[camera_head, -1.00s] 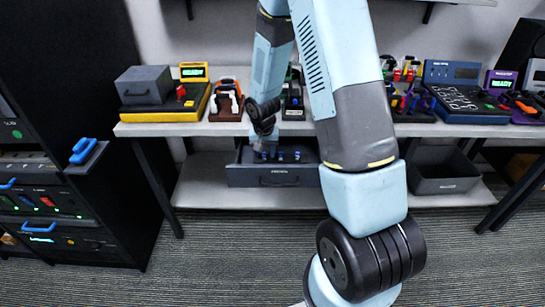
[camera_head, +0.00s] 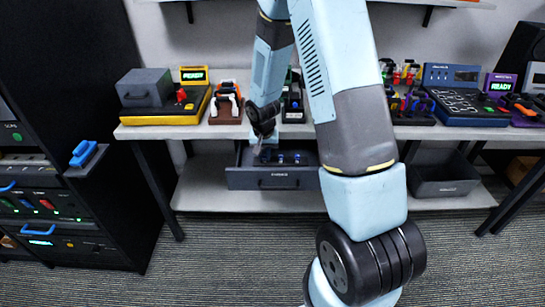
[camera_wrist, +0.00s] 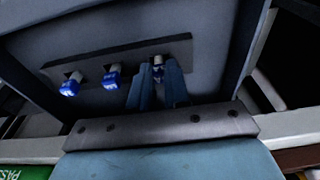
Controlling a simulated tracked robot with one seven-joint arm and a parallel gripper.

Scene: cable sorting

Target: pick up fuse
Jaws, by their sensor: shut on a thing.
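Several blue-and-white fuses stand in a row in a slotted strip inside an open dark grey drawer (camera_head: 275,180) below the bench. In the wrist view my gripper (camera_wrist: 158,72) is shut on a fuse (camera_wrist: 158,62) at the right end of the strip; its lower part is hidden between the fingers. A middle fuse (camera_wrist: 112,77) and a left fuse (camera_wrist: 72,84) stand apart from the fingers. In the head view my wrist hangs over the left part of the drawer, and the fingertips are too small to make out.
The bench (camera_head: 235,131) above holds a yellow device (camera_head: 170,112) and several other devices. An open dark bin (camera_head: 445,180) stands on the lower shelf to the right. A black cabinet (camera_head: 65,190) stands at the left. The drawer walls stand close around my gripper.

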